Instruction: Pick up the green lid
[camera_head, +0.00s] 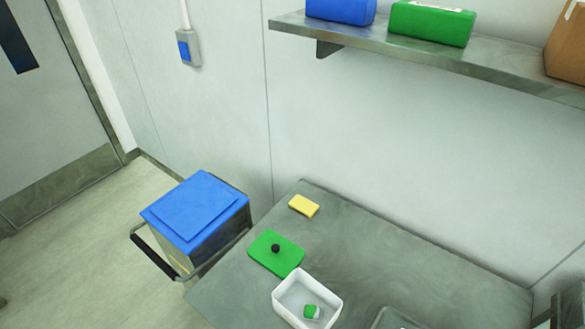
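The green lid (282,261) lies flat on the grey metal table (350,235). It is a flat, rounded rectangle with a black knob (275,248) on top. It sits between a yellow block and a white open container, and nothing covers it. Neither of my grippers shows in the head view.
A white open container (279,299) holding a small green and white item (312,312) stands in front of the lid. A yellow block (304,206) lies behind it. A blue-lidded bin (195,205) with a handle stands left. A wall shelf (420,57) holds boxes.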

